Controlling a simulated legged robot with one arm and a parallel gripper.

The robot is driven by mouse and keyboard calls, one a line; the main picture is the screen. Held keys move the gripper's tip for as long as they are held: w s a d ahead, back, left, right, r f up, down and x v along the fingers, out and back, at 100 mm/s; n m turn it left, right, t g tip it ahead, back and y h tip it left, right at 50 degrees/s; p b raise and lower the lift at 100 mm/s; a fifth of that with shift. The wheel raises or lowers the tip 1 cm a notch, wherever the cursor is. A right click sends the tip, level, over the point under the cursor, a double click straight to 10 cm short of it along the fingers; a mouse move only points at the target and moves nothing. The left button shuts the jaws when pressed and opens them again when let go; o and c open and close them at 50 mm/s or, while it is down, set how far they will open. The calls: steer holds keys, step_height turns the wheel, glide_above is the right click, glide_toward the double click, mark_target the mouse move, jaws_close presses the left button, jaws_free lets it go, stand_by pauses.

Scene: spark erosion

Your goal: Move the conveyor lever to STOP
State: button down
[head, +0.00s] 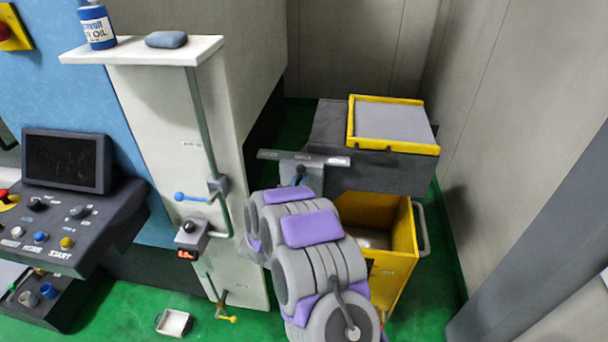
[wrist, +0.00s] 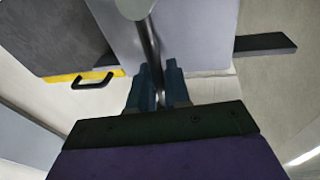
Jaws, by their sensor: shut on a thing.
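The conveyor lever (wrist: 150,45) shows in the wrist view as a dark rod with a grey rounded end, in front of a light grey plate. My gripper (wrist: 159,82) is shut on the rod, with one blue fingertip on each side. In the head view my gripper (head: 299,174) is at the grey lever plate on the conveyor's near side, and my arm hides much of it. A dark label bar (head: 304,157) runs along the plate's top; its words are too small to read. The conveyor (head: 381,168) is dark grey, with a yellow-rimmed tray (head: 350,122) on top.
A yellow bin (head: 403,238) stands under the conveyor, partly behind my arm. Left are a white machine column (head: 150,130) with a blue-handled lever (head: 190,197) and a control console (head: 85,225). A grey wall closes the right.

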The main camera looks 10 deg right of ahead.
steer(key=shift+w+a+r+n+p, duration=0.1)
steer(key=shift+a+r+n+p, duration=0.05)
steer(key=shift+a+n+p, duration=0.2)
stand_by(0.3)
steer(key=c, duration=1.2)
jaws_free()
steer(key=shift+a, duration=0.1)
steer(key=v, duration=1.7)
steer(key=shift+f, duration=0.35)
